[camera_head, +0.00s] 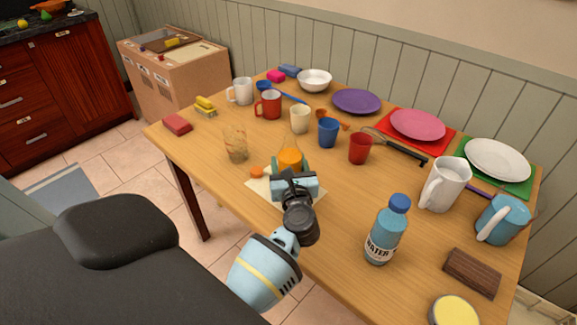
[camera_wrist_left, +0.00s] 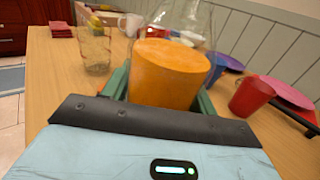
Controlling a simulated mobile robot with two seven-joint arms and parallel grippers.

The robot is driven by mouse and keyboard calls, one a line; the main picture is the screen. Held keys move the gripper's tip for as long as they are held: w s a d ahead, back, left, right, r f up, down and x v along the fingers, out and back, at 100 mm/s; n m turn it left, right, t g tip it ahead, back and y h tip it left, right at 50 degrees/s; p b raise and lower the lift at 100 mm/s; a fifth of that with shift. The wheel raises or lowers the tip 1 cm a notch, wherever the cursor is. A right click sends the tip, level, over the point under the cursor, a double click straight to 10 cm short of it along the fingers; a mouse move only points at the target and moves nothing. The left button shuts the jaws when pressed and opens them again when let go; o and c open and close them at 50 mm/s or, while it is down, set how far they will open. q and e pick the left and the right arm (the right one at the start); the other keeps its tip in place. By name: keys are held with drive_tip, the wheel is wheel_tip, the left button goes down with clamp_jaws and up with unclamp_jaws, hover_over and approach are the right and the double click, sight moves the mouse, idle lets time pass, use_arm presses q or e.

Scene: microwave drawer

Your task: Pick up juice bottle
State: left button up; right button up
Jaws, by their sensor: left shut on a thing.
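The juice bottle (camera_head: 290,158) shows as orange contents inside a clear body near the table's front edge. In the left wrist view the orange part (camera_wrist_left: 168,75) fills the space between my green fingers, with clear glass rising behind it. My left gripper (camera_head: 289,169) is shut on the bottle from the near side. The gripper hides the bottle's lower part in the head view, and I cannot tell whether it touches the table. My right gripper is not in view.
A clear glass (camera_head: 236,144) stands left of the bottle. A blue water bottle (camera_head: 387,231) stands to the right. Cups, including a blue cup (camera_head: 328,132) and a red cup (camera_head: 360,149), stand behind. A pale sheet (camera_head: 312,196) lies under the gripper.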

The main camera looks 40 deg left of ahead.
sight(289, 151)
use_arm(q)
wheel_tip(289, 151, up, 4)
drive_tip(key=shift+w+p, duration=0.1)
drive_tip(key=shift+p, duration=0.75)
drive_tip(key=s+a+p, duration=0.2)
drive_tip(key=s, duration=0.5)
drive_tip(key=s+a+p, duration=0.2)
drive_tip(key=s+a, duration=0.1)
drive_tip(key=s, duration=0.5)
drive_tip(key=shift+s+r, duration=0.2)
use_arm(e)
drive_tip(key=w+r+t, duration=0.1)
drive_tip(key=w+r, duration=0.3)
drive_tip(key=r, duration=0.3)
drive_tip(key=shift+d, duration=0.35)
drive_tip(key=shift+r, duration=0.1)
